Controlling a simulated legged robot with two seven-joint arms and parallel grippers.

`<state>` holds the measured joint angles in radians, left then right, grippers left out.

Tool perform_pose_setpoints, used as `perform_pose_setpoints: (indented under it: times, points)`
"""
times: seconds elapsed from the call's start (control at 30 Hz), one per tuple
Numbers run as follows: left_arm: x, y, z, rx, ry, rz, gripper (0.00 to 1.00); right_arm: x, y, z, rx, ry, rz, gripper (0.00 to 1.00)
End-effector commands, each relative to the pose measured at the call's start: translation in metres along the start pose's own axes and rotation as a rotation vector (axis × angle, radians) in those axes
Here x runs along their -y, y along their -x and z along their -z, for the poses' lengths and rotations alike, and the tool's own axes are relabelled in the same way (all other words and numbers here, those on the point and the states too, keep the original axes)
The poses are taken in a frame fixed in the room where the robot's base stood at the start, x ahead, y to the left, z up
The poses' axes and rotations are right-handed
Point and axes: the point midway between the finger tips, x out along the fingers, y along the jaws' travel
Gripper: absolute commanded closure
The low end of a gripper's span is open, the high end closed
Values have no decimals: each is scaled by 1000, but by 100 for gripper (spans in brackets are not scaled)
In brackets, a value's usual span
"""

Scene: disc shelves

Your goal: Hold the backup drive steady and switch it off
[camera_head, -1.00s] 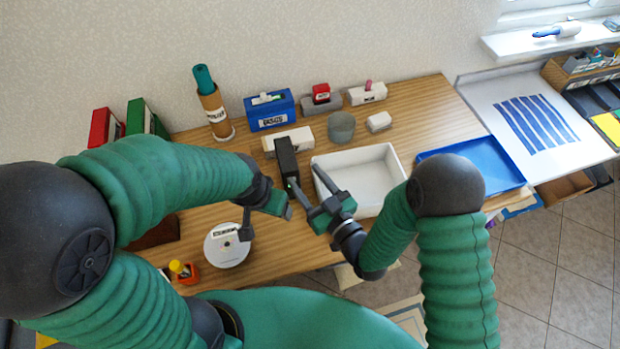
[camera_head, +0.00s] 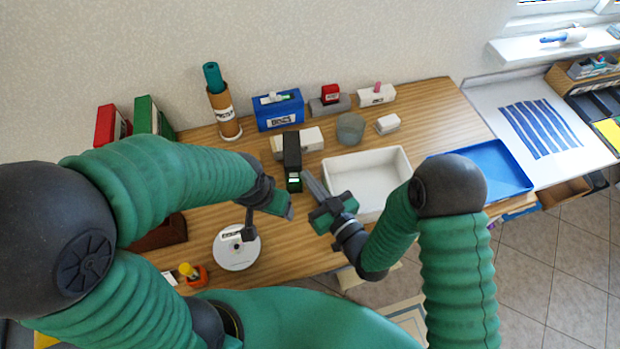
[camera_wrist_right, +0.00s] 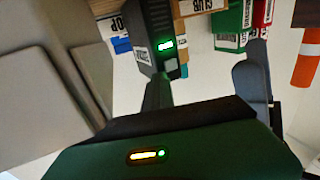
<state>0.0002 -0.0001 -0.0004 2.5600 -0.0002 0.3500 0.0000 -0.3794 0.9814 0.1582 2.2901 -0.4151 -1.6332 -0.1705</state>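The backup drive looks to be the narrow black box (camera_head: 292,154) standing on the table, its front towards me. A green light glows on that front; in the right wrist view the drive (camera_wrist_right: 140,30) shows its lit green window and a label. My right gripper (camera_head: 312,196) is just right of and in front of the drive, with one finger pointing up beside its front corner. In the right wrist view its two fingers (camera_wrist_right: 208,82) are apart with nothing between them. My left gripper (camera_head: 268,212) hangs above a white disc; its finger gap is unclear.
A white tray (camera_head: 334,178) lies close on the right, a blue tray (camera_head: 508,193) beyond it. A white box (camera_head: 313,139) stands behind the drive. The white disc (camera_head: 238,257) lies front left. A blue box (camera_head: 291,112) and brown tube (camera_head: 222,108) stand at the back.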

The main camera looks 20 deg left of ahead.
Motion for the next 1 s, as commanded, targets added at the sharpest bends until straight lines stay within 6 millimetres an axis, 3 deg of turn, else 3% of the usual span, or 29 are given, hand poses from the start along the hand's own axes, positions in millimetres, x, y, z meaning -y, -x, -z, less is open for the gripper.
perform_pose_setpoints:
  times: [0.5,1.0]
  points:
    - [0,0,0,0,-1,0,27,0,0,0,1,0,-1,98]
    - [0,0,0,0,0,0,27,-2,2,0,-1,-1,-2,33]
